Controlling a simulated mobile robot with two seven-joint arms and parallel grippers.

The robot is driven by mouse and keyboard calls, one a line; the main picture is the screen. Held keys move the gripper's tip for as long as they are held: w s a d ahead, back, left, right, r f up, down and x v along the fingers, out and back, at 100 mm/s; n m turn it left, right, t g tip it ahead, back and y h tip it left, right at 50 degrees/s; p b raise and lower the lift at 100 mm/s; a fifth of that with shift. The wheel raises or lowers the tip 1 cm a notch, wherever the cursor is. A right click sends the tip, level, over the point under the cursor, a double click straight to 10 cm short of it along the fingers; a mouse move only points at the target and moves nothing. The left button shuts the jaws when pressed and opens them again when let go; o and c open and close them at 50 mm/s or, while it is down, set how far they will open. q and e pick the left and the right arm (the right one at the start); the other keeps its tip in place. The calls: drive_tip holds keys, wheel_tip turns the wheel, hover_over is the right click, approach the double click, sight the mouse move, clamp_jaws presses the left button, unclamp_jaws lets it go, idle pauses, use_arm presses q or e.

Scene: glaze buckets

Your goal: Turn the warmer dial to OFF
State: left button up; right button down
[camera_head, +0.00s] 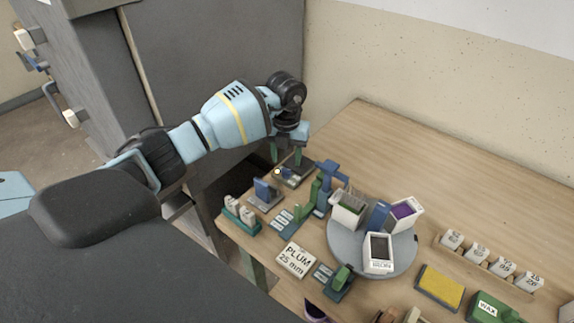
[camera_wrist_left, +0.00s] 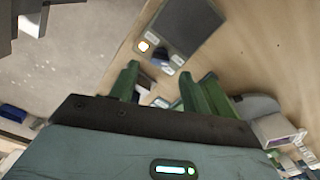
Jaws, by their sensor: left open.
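The warmer (camera_head: 297,176) is a small dark plate unit at the table's back left corner. In the left wrist view its dark grey plate (camera_wrist_left: 186,24) lies beyond my fingers, with a round yellowish light (camera_wrist_left: 144,46) and small pale labels along its near edge. A small dark knob, seemingly the dial (camera_wrist_left: 162,54), sits among the labels; its setting is too small to read. My left gripper (camera_head: 286,156) points down over the warmer. Its green fingers (camera_wrist_left: 158,74) are open and apart, with nothing between them, short of the dial in the picture. My right gripper is out of view.
A blue block on a stand (camera_head: 265,190) and green and blue fixtures (camera_head: 318,192) stand close to the warmer. A round grey turntable (camera_head: 345,250) holds several buckets. The table's back right is clear.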

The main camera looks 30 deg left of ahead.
sight(286, 169)
use_arm(q)
drive_tip(key=shift+f, duration=2.05)
drive_tip(key=c, duration=1)
